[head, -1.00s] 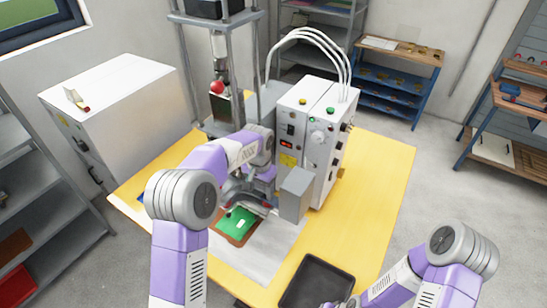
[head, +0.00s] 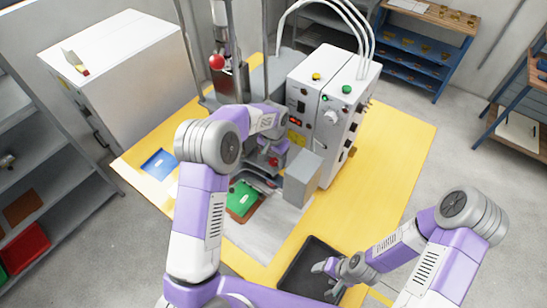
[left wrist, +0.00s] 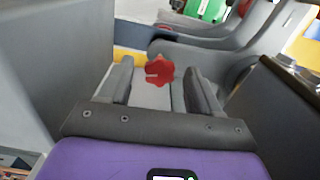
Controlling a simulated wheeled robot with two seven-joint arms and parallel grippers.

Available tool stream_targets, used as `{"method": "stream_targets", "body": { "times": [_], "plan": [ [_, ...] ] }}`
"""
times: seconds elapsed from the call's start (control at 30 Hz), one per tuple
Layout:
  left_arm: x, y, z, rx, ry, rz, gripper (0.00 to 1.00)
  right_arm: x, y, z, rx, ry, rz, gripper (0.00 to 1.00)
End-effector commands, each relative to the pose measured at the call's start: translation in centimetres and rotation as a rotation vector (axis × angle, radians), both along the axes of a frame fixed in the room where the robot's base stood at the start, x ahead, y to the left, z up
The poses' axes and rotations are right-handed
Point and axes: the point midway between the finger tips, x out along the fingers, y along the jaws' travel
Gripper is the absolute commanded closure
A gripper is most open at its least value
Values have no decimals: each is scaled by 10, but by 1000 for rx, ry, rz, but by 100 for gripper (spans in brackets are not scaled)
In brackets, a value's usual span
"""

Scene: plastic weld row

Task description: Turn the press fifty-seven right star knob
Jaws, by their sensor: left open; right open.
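A red star knob (left wrist: 159,71) shows in the left wrist view, between and just beyond the fingertips of my left gripper (left wrist: 158,66). The gripper is open, with one finger on each side of the knob; I cannot tell whether either finger touches it. In the head view my left gripper (head: 268,152) points down at the press, beside the grey block. A small red spot shows by it there, largely hidden by the gripper. My right gripper (head: 326,267) is open and empty over the black tray.
The grey block (head: 302,178) and the white control box (head: 325,110) stand close right of my left gripper. A green piece (head: 243,198) lies in front of it. The black tray (head: 296,276) is at the yellow table's front. The table's right side is clear.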

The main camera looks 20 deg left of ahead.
Motion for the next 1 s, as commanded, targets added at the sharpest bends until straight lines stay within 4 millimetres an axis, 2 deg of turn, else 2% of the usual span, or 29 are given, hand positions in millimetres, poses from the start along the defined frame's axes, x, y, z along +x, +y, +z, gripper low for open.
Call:
{"method": "stream_targets", "body": {
  "times": [0.27,0.63,1.0],
  "plan": [
    [0,0,-3,0,0,0,37,0,0,0,0,0,0,37],
    [0,0,-2,0,0,0,92,0,0,0,0,0,0,37],
    [0,-1,-3,-1,-1,64,92,0,0,-3,0,0,0,37]
  ]
}}
